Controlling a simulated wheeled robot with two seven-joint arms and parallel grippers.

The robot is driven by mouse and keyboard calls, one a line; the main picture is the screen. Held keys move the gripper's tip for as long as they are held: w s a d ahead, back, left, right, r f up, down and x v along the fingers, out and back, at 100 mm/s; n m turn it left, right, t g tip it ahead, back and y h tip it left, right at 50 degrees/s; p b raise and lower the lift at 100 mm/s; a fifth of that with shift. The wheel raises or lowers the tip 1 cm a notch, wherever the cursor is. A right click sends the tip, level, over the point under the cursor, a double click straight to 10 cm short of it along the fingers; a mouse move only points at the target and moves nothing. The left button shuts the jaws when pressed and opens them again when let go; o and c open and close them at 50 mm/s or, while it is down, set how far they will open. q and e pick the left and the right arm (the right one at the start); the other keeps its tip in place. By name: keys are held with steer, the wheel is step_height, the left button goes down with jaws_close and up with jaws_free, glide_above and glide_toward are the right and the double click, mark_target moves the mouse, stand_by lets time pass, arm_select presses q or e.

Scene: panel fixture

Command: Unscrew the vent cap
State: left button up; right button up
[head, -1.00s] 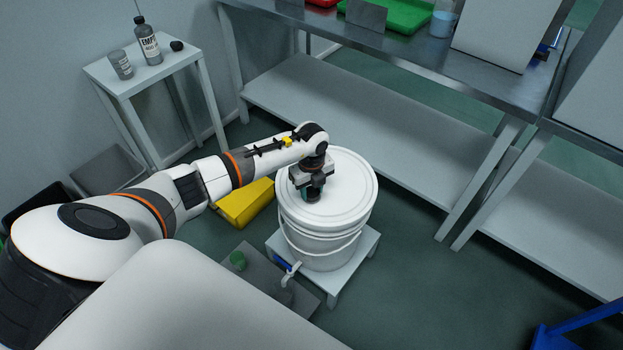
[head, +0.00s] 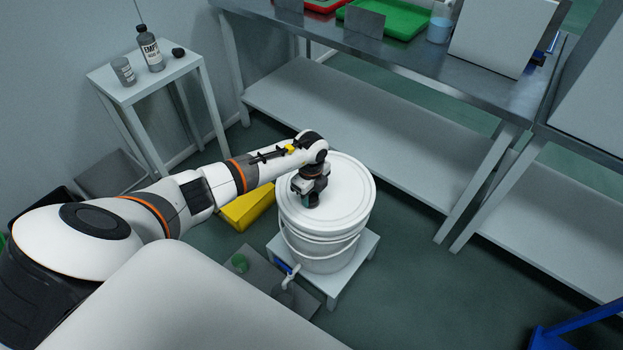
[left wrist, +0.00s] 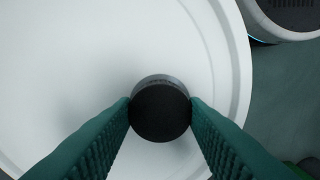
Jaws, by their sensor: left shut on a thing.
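The vent cap (left wrist: 160,112) is a round black cap on the white lid of the bucket, seen from above in the left wrist view. A grey ring shows behind its far edge. My left gripper (left wrist: 160,106) is shut on the cap, one green ribbed finger on each side. In the head view my left gripper (head: 308,198) points down onto the lid of the white bucket (head: 345,195) and hides the cap. My right gripper is not in view.
The bucket stands on a low white stand (head: 355,262) with a blue-handled tap (head: 288,270) at its front. A yellow box (head: 248,205) lies behind my left arm. A small table (head: 150,75) holds bottles. A steel bench (head: 420,55) stands behind.

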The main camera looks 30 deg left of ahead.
arm_select(q)
steer(key=shift+s+a+n, duration=0.2)
steer(key=shift+s+n, duration=0.05)
steer(key=shift+n, duration=0.15)
steer(key=shift+n+p, duration=0.3)
steer(key=shift+p, duration=0.1)
steer(key=shift+f+n, duration=0.1)
steer(key=shift+n, duration=0.2)
steer(key=shift+f, duration=0.1)
steer(key=shift+d+n+p, duration=0.1)
steer(key=shift+n+p, duration=0.7)
steer(key=shift+n, duration=0.1)
steer(key=shift+n+p, duration=0.45)
steer(key=shift+n, duration=0.55)
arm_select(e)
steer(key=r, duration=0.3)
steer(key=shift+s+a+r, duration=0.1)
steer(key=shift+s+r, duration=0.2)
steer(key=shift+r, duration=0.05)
